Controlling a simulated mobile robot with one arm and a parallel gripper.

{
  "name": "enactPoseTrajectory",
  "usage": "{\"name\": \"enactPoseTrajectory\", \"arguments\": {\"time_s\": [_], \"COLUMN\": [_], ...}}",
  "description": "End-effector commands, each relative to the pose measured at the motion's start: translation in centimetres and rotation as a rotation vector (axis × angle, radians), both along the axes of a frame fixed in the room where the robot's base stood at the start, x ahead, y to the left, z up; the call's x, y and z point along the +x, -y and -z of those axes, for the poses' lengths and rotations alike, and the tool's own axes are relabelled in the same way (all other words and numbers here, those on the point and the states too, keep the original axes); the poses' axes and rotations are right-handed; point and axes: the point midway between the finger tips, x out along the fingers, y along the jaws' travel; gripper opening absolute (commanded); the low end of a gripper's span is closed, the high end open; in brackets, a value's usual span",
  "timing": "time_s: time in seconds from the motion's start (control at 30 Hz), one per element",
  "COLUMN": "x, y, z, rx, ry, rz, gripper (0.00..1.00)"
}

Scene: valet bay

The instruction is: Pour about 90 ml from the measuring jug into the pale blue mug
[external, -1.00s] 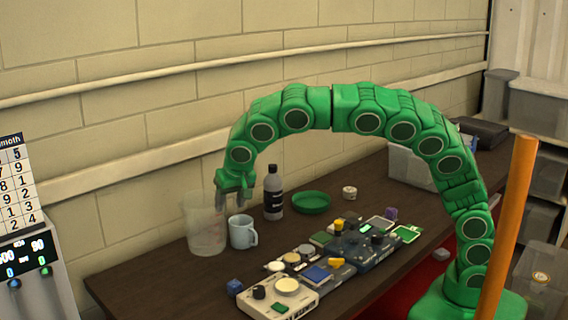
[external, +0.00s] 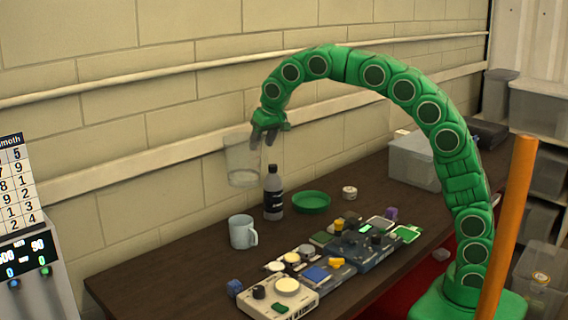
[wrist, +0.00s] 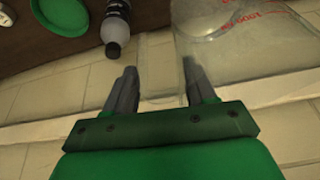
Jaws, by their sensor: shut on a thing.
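The clear measuring jug (external: 242,162) hangs in the air above the table, roughly upright, behind and above the mug in the external view. My gripper (external: 264,140) is shut on the jug's right side. In the wrist view my gripper's fingers (wrist: 160,90) show, with the jug (wrist: 235,35) and its red markings at the upper right. The liquid level in the jug is hard to tell. The pale blue mug (external: 241,231) stands upright on the table, its handle to the right. The inside of the mug is not visible.
A grey bottle with a black cap (external: 273,195) stands right of the mug, close to a green dish (external: 311,202). Several electronic modules (external: 320,272) lie along the table's front. The block wall (external: 150,150) is close behind.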

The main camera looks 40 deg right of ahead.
Motion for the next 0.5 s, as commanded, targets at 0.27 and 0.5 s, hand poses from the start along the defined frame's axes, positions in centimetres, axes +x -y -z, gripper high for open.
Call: {"name": "enactPoseTrajectory", "arguments": {"time_s": [0.27,0.5], "x": [1.8,2.6], "y": [7.7,12.7], "z": [-1.0,-1.2], "rx": [0.001,-0.005], "ry": [0.001,0.003], "rz": [-0.041,-0.073], "gripper": [0.03,0.03]}}
